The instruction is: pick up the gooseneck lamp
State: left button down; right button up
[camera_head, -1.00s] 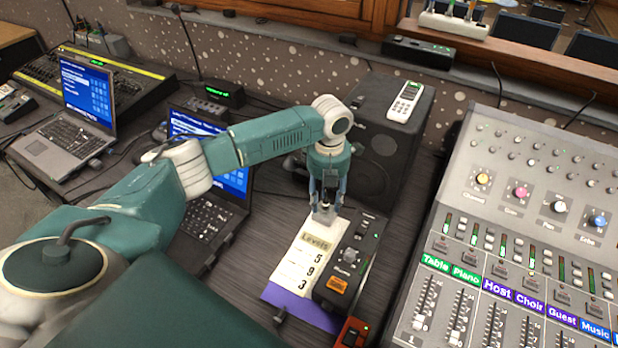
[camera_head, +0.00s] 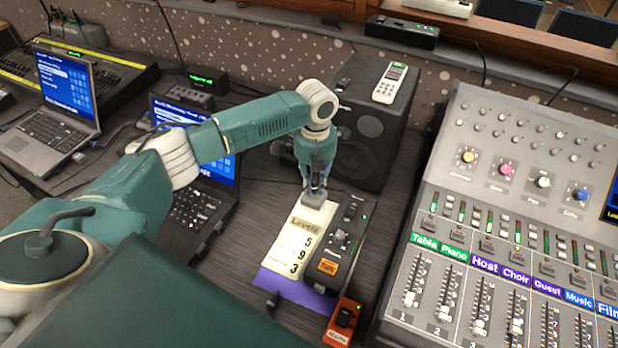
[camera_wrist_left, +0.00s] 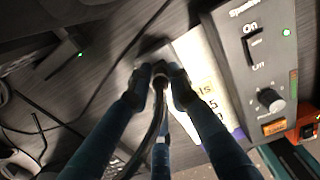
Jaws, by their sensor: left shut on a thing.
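My left gripper (camera_head: 314,187) points down just behind the top of the white "Levels" card (camera_head: 294,243). It is shut on the gooseneck lamp, whose dark curved neck (camera_wrist_left: 155,120) runs between the fingers in the left wrist view, where the gripper (camera_wrist_left: 160,82) also shows. A small grey block (camera_head: 313,199), seemingly the lamp's base, shows under the fingertips in the head view. I cannot tell whether it touches the table. The fingers and arm hide much of the lamp. My right gripper is not in view.
A black switch box (camera_head: 336,250) stands close right of the card, with an orange pedal (camera_head: 343,320) in front. A speaker (camera_head: 370,135) is behind, a laptop (camera_head: 195,205) left, and the fader console (camera_head: 455,215) right. Bare table (camera_head: 262,215) lies between laptop and card.

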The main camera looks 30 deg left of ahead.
pick_arm(q)
notch_tip(320, 180, up, 23)
jog(key=p, duration=0.1)
jog(key=shift+p, duration=0.3)
dwell(0.8)
jog(key=shift+f, duration=0.1)
